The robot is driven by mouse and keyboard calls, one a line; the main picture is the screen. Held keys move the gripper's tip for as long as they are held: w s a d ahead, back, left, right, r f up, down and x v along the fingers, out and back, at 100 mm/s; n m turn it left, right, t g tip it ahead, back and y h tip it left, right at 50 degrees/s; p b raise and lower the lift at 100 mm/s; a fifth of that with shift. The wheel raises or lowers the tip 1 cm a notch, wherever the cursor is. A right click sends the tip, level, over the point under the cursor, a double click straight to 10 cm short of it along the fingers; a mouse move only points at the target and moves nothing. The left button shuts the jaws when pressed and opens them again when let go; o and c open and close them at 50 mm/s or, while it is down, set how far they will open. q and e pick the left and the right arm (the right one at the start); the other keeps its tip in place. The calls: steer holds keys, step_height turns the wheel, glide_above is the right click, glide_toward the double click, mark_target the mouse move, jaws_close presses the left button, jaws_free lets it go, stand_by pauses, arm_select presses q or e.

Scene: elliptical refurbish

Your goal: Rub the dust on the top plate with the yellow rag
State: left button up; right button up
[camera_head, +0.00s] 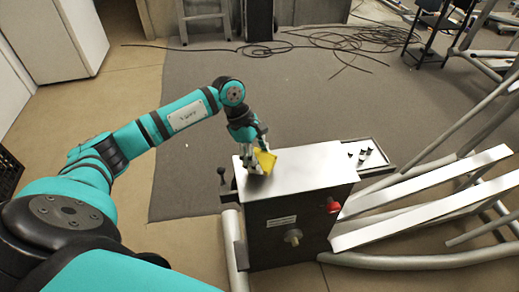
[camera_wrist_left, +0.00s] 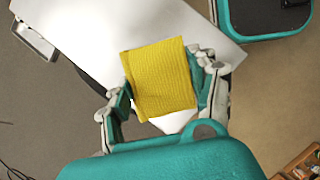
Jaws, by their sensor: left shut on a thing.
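The yellow rag (camera_head: 265,161) is held in my left gripper (camera_head: 255,165) at the left part of the top plate (camera_head: 312,167). The gripper is shut on the rag. In the left wrist view the rag (camera_wrist_left: 160,78) lies between the two fingers of the gripper (camera_wrist_left: 165,95), with the white-grey plate (camera_wrist_left: 110,28) behind it. Whether the rag touches the plate I cannot tell. No dust can be made out on the plate. My right gripper is in neither view.
The plate tops a dark machine box with a red knob (camera_head: 332,206) and a grey knob (camera_head: 293,237) on its front. A small tray (camera_head: 375,168) with dark parts adjoins at right. White rails (camera_head: 425,205) lie further right. Cables (camera_head: 345,40) lie on the floor behind.

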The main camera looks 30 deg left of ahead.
arm_select(q)
step_height(320, 180, up, 2)
steer(key=shift+p, duration=0.35)
steer(key=shift+r+p, duration=0.4)
steer(key=shift+r, duration=0.35)
steer(key=shift+r+p, duration=0.35)
steer(key=shift+r, duration=0.5)
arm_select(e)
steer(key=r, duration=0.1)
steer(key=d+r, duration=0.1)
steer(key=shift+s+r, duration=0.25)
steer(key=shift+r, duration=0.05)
arm_select(q)
steer(key=shift+d, duration=0.1)
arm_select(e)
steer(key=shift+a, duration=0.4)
